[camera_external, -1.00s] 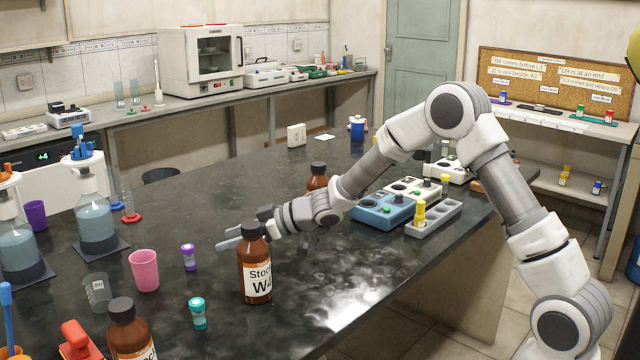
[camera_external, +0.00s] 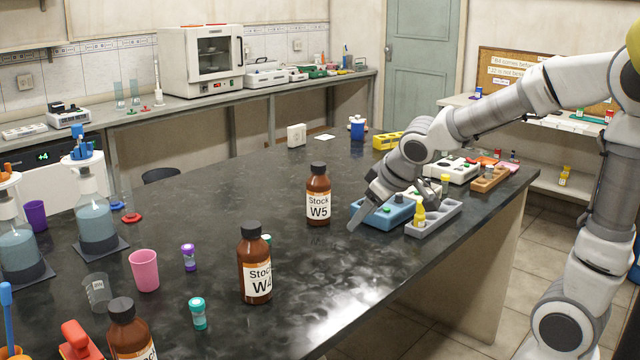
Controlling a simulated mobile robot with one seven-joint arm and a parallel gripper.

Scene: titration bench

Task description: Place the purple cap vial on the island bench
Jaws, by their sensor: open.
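The purple cap vial (camera_external: 189,258) stands upright on the dark top of the island bench (camera_external: 225,215), right of a pink cup and left of the brown bottle labelled Stock W4. My gripper (camera_external: 385,213) is open and points down beside the blue device at the bench's right part, well away from the vial. One finger shows clearly; the other is partly hidden by the hand and device. I see nothing held between the fingers.
Brown bottles W4 (camera_external: 255,270) and W5 (camera_external: 318,197) stand mid-bench. A teal-capped vial (camera_external: 198,314), the pink cup (camera_external: 144,270) and a clear beaker (camera_external: 97,292) are near the front left. A grey rack (camera_external: 440,222) with a yellow-capped vial stands at the right edge.

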